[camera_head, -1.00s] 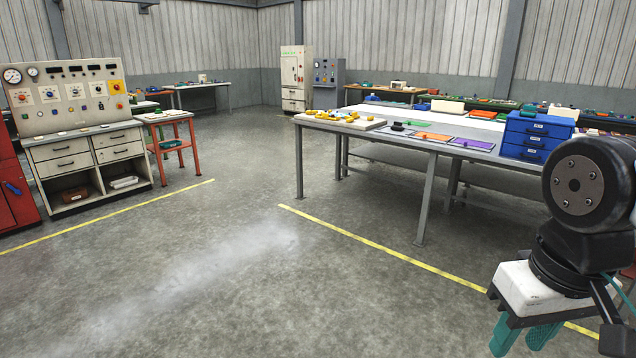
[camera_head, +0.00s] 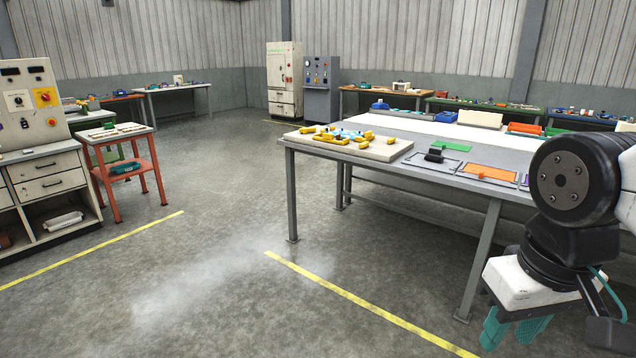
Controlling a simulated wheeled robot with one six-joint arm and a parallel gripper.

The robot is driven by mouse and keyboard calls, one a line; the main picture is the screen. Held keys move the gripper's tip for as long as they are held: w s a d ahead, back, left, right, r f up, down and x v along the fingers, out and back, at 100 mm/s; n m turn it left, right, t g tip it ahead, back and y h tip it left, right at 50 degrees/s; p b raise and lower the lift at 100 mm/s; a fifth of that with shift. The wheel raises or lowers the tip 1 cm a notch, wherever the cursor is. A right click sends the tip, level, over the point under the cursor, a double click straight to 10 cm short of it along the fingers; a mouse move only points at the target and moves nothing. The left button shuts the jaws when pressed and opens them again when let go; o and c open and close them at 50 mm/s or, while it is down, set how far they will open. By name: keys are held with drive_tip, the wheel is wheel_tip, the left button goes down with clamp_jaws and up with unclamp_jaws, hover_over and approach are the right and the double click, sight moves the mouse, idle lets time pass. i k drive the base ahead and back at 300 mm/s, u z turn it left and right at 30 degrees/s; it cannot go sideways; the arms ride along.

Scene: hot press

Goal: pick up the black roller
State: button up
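The black roller (camera_head: 434,155) appears as a small dark block on the grey worktable (camera_head: 493,191), just right of a pale board with yellow parts. It is too small to make out in detail. My gripper (camera_head: 506,343), with teal fingers pointing down, is at the lower right, in front of the table and far from the roller. Its fingers stand apart with nothing seen between them. The right end of the table is hidden behind my arm.
The pale board (camera_head: 378,152) holds several yellow parts. A green sheet (camera_head: 452,146) and an orange panel (camera_head: 490,172) lie near the roller. A red stand (camera_head: 126,165) and a control cabinet (camera_head: 35,188) are at left. The floor between is clear.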

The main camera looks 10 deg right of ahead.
sight(432, 152)
drive_tip(key=z, duration=0.15)
drive_tip(key=i, duration=2.55)
drive_tip(key=z, duration=0.25)
drive_tip(key=i, duration=1.45)
